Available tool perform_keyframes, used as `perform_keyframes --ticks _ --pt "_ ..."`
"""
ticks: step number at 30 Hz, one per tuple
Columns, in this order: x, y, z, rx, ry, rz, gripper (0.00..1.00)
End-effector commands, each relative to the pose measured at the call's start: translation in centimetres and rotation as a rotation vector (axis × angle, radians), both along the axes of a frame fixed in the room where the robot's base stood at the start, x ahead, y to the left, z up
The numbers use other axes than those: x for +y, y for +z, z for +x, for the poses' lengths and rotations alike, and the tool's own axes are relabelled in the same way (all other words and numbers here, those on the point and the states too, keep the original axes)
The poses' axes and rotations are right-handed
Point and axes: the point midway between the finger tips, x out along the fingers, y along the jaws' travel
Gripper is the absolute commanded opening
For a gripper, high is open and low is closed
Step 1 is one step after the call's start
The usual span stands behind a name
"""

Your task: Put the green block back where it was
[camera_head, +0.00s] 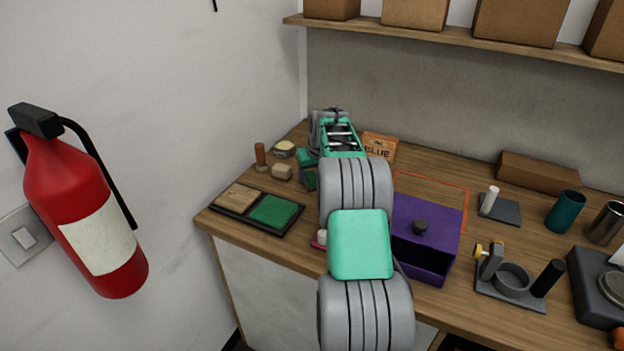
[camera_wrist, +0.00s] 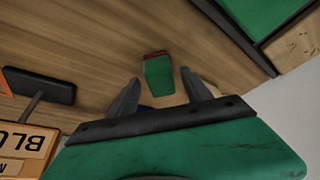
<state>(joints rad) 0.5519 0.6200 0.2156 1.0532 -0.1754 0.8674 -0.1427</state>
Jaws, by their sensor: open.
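The green block (camera_wrist: 158,78) shows in the wrist view, with a dark red end at its far side. It appears upright over the wooden bench, between and just past my fingertips, with a gap on each side. Whether it touches the bench is unclear. My gripper (camera_wrist: 160,88) is open. In the head view my arm hides much of this area, and the gripper end (camera_head: 306,160) shows only in part as green shapes left of the arm. I cannot tell the block from the gripper there.
A dark tray (camera_head: 233,213) with a tan pad and a green pad (camera_head: 273,211) lies at the bench's front left. A wooden peg (camera_head: 260,155) and small blocks stand behind it. A BLUE sign (camera_head: 379,147) and purple box (camera_head: 427,216) are to the right.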

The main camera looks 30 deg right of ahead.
Motion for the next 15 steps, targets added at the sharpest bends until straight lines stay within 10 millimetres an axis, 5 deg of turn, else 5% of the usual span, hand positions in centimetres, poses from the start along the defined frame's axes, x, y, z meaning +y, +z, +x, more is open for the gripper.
perform_keyframes --ticks 9,15 --pt "0.7 7.3 -3.0 -0.003 0.000 -0.002 0.58" --pt "1.0 9.2 -3.8 -0.001 0.000 0.000 0.58"
